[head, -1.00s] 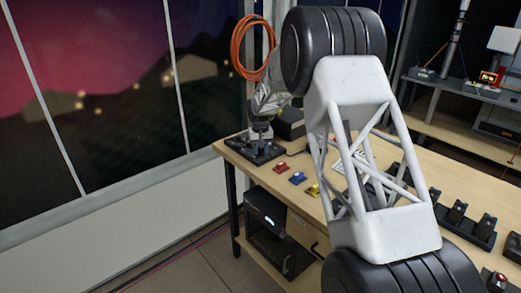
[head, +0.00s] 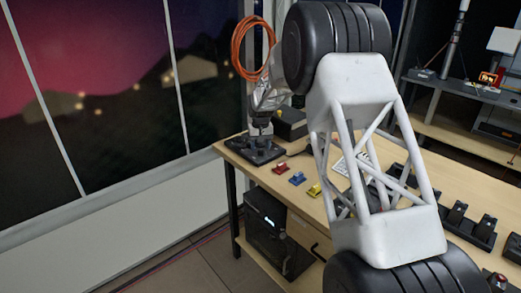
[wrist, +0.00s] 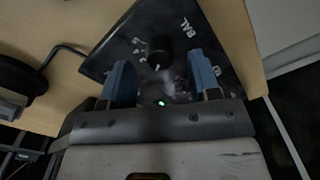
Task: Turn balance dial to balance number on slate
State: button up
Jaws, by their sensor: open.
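The balance dial (wrist: 158,52) is a round black knob on a black panel marked BAL, with small white marks around it, in the wrist view. My gripper (wrist: 160,72) is open, with one blue finger to each side below the dial in the picture. I cannot tell whether a finger touches it. In the head view my gripper (head: 262,129) is low over the black panel (head: 247,150) at the table's far left corner; the dial is not distinguishable there. I cannot make out the slate or its number.
Red (head: 280,168), blue (head: 297,178) and yellow (head: 314,190) small items lie right of the panel on the wooden table (head: 300,205). A dark box (head: 290,123) stands behind it. An orange cable coil (head: 252,47) hangs above. A green light (wrist: 160,103) shows between the fingers.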

aim_at(261, 150)
jog(key=shift+r, duration=2.85)
jog(key=shift+s+d+r, duration=0.2)
jog(key=shift+r, duration=0.1)
jog(key=s+d+r+m, duration=0.1)
jog(key=s+d+r, duration=0.45)
jog(key=s, duration=0.35)
jog(key=s+d+r+t, duration=0.1)
jog(key=s+d+r, duration=0.45)
jog(key=s, duration=0.35)
jog(key=s+d+r+m, duration=0.1)
jog(key=s+d+r, duration=0.45)
jog(key=s, duration=0.45)
jog(key=s+d+f, duration=0.1)
jog(key=s+d, duration=0.2)
jog(key=s, duration=0.8)
jog(key=s+d+f+t, duration=0.1)
jog(key=s+d, duration=0.1)
jog(key=s, duration=1)
jog(key=s+d+f+m, duration=0.1)
jog(key=s+d+f, duration=0.1)
jog(key=s, duration=1)
jog(key=shift+s+d+t, duration=0.15)
jog(key=shift+d+t, duration=0.15)
jog(key=shift+d, duration=0.55)
